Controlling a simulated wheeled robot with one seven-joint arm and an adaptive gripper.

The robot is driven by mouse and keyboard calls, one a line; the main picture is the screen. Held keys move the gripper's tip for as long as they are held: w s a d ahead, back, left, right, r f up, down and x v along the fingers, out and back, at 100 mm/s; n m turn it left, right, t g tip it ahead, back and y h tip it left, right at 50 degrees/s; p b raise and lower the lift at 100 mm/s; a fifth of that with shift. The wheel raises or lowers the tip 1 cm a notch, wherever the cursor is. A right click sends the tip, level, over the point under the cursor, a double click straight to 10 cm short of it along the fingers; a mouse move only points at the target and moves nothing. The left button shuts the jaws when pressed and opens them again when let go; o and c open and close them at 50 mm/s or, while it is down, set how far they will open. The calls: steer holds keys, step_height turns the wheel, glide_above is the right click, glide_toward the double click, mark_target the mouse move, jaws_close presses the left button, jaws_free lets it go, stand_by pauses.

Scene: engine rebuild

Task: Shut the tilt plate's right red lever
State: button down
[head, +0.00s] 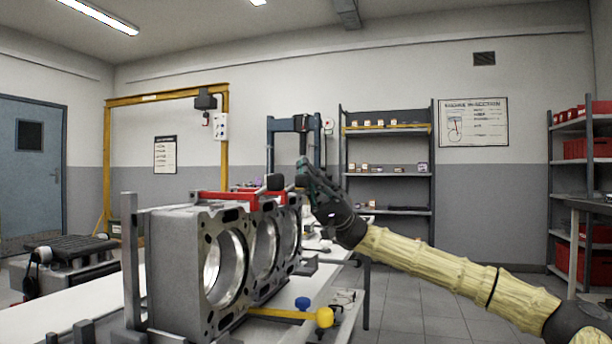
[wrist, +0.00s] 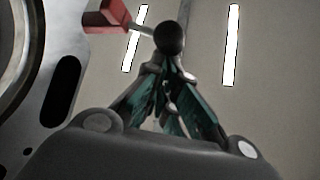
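In the head view, red parts (head: 228,196) lie along the top of the engine block, with a dark knob (head: 274,182) beside them. My gripper (head: 303,178) is at the block's far right top, close to a small dark end there. In the wrist view, a red lever part (wrist: 106,16) at the top left carries a thin rod ending in a black ball knob (wrist: 169,38). My gripper (wrist: 168,72) has its teal fingers drawn together just below this knob. The tips touch or nearly touch it; the knob is not clearly between them. The lever's pivot is hidden.
The grey engine block (head: 180,260) with large bores stands on the white bench at left. Shelves (head: 388,175) stand behind. The floor at right is open.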

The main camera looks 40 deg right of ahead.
steer(key=w+d, duration=0.2)
steer(key=d, duration=1)
steer(key=shift+d+f+t, duration=0.3)
steer(key=shift+d+f, duration=0.05)
